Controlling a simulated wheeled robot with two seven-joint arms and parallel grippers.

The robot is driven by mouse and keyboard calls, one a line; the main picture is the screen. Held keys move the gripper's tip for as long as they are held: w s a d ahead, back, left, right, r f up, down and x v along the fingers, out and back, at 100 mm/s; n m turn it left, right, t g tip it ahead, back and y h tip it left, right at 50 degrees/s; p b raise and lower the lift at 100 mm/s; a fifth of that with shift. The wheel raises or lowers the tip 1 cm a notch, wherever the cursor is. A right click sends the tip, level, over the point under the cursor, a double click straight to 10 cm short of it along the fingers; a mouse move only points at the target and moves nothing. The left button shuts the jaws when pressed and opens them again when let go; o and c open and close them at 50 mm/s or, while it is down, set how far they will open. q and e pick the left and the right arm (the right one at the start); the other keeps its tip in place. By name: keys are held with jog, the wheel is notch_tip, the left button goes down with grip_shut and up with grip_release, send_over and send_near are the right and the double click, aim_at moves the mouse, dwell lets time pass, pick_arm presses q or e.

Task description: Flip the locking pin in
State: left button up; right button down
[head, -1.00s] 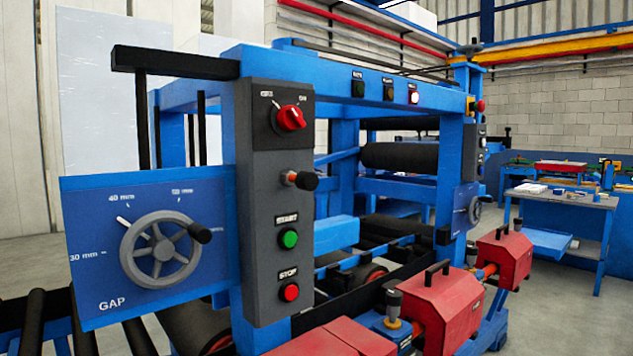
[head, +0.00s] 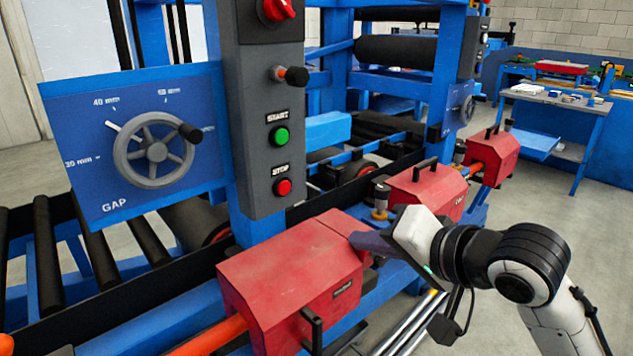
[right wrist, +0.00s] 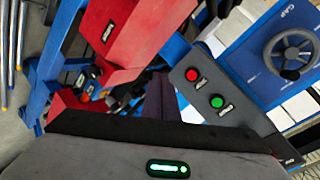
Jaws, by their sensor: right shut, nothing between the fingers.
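A short pin with a black knob (head: 296,77) sticks out to the right from the grey control panel (head: 259,105), below the red selector and above the green START button; I cannot tell for sure that it is the locking pin. My right gripper (head: 362,242) is shut and empty, pointing left in front of the near red housing, below and right of the panel. In the right wrist view the gripper's fingers (right wrist: 160,100) point toward the panel. My left gripper is not in view.
The near red housing (head: 290,268) with a black handle lies below the panel. Another red housing (head: 425,190) stands behind my right gripper. The GAP handwheel (head: 153,150) is left of the panel. Rollers lie at lower left. Open floor shows at right.

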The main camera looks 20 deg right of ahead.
aim_at(302, 76)
notch_tip(302, 76, up, 24)
jog(key=s+m+t+y, duration=0.2)
jog(key=m+t, duration=0.2)
jog(key=m, duration=0.1)
jog(key=shift+s+f+m+t+y, duration=0.25)
jog(key=shift+s+m+t+y, duration=0.05)
jog(key=shift+s+m, duration=0.1)
jog(key=shift+d, duration=0.1)
jog(key=p+x, duration=0.2)
jog(key=x, duration=1.2)
jog(key=shift+p, duration=0.3)
jog(key=shift+w, duration=0.1)
